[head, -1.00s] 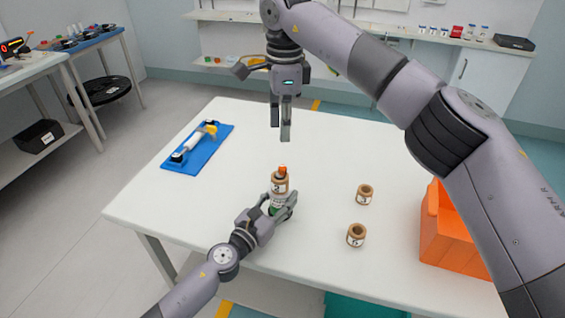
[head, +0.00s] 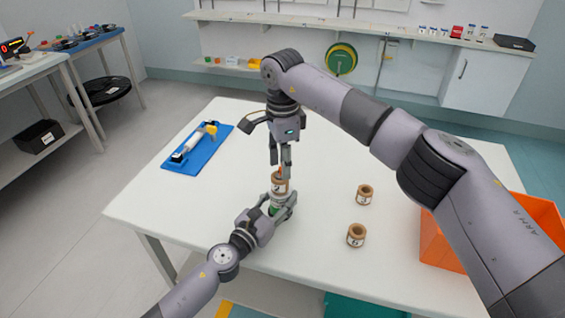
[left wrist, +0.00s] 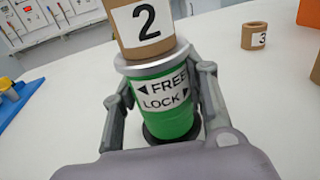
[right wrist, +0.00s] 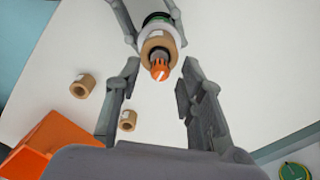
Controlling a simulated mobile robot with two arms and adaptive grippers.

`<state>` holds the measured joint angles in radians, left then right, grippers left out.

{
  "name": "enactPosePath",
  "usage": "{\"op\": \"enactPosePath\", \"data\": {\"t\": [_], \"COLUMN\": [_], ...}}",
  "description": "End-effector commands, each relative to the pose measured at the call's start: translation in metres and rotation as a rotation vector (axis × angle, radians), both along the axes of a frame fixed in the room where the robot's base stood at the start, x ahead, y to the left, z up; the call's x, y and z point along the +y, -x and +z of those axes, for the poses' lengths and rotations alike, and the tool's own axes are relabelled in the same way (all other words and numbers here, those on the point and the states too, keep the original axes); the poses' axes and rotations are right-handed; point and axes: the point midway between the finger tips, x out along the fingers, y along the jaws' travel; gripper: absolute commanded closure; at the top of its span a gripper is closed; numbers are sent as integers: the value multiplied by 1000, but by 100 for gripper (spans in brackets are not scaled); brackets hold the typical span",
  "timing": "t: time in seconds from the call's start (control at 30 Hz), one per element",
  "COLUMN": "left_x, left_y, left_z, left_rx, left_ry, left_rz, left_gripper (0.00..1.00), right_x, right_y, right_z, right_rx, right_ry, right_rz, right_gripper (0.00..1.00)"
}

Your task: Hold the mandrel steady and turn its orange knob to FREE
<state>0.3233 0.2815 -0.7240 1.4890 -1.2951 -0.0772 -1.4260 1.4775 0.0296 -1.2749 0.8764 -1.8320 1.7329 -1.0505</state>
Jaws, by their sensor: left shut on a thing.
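The mandrel stands upright on the white table, with a green base (left wrist: 172,108) marked FREE and LOCK with arrows. A brown core (left wrist: 146,24) numbered 2 sits around it above a grey flange. My left gripper (head: 284,207) is shut on the green base, one finger on each side, as the left wrist view shows. The orange knob (right wrist: 160,70), with a white line on it, tops the mandrel. My right gripper (head: 280,162) points down over the mandrel, open. In the right wrist view the knob shows between its fingers, with gaps on both sides.
Two loose brown cores (head: 364,194) (head: 356,235) stand right of the mandrel. An orange bin (head: 440,240) is at the table's right side, partly behind my right arm. A blue tray (head: 178,165) with a roller lies at the left. The table's middle is otherwise clear.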

Motion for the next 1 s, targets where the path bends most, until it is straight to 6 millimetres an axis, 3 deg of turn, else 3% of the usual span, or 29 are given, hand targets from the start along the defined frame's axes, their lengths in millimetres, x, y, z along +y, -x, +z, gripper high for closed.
{"op": "enactPosePath", "data": {"t": [0.37,0.9,1.0], "left_x": [0,0,0], "left_y": [0,0,0], "left_z": [0,0,0], "left_rx": [0,0,0], "left_ry": [0,0,0], "left_rz": [0,0,0], "left_gripper": [96,96,96], "right_x": [0,0,0], "right_y": [0,0,0], "right_z": [-5,-5,-5], "right_rx": [-1,-1,-1], "right_ry": [0,0,0], "right_rz": [0,0,0], "right_gripper": [64,100,100]}}
